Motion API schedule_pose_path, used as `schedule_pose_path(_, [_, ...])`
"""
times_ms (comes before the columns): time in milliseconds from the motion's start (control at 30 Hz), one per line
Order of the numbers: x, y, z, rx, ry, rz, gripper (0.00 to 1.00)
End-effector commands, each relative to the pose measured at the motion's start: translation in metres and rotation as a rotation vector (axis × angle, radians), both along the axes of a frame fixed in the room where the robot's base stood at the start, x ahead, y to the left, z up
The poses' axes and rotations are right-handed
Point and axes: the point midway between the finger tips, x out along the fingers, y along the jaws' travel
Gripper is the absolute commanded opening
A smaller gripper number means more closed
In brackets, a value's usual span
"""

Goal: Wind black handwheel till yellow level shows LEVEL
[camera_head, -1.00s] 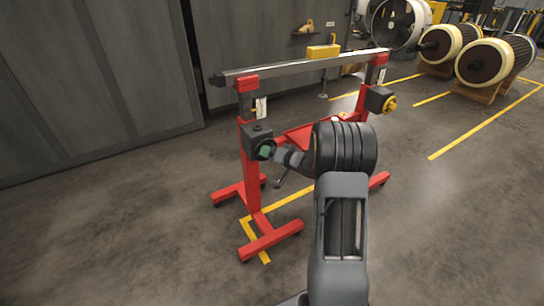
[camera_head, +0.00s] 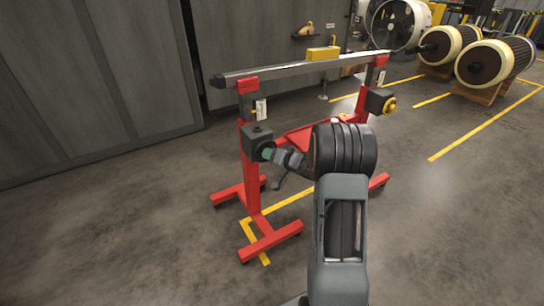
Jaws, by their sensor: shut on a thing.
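A black handwheel (camera_head: 264,151) sits on the dark gearbox (camera_head: 256,139) of the left red stand. My gripper (camera_head: 270,154) reaches in from the right and is shut on the handwheel, hiding much of it. A small green patch shows at the contact. The yellow level (camera_head: 323,53) lies on top of the grey beam (camera_head: 285,71) across the two stands. Its reading is too small to make out. The beam slopes in the picture, but I cannot tell its true tilt.
The right red stand carries a yellow handwheel (camera_head: 389,105) on a dark box. Red feet (camera_head: 270,243) spread over the floor in front. Large rotors (camera_head: 495,61) stand on wooden cradles at back right. Grey cabinets (camera_head: 85,80) line the left. Floor at front left is clear.

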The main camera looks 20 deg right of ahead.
Motion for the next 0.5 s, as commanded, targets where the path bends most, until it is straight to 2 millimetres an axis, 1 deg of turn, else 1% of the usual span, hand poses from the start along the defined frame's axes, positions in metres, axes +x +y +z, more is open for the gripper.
schedule_pose_path(167, [-0.0004,0.0006,0.0017,-0.071,-0.007,-0.001,0.20])
schedule_pose_path(267, [-0.0004,0.0011,0.0022,-0.142,-0.016,0.000,0.20])
schedule_pose_path(500, [-0.0006,0.0028,0.0008,-0.361,-0.041,0.000,0.20])
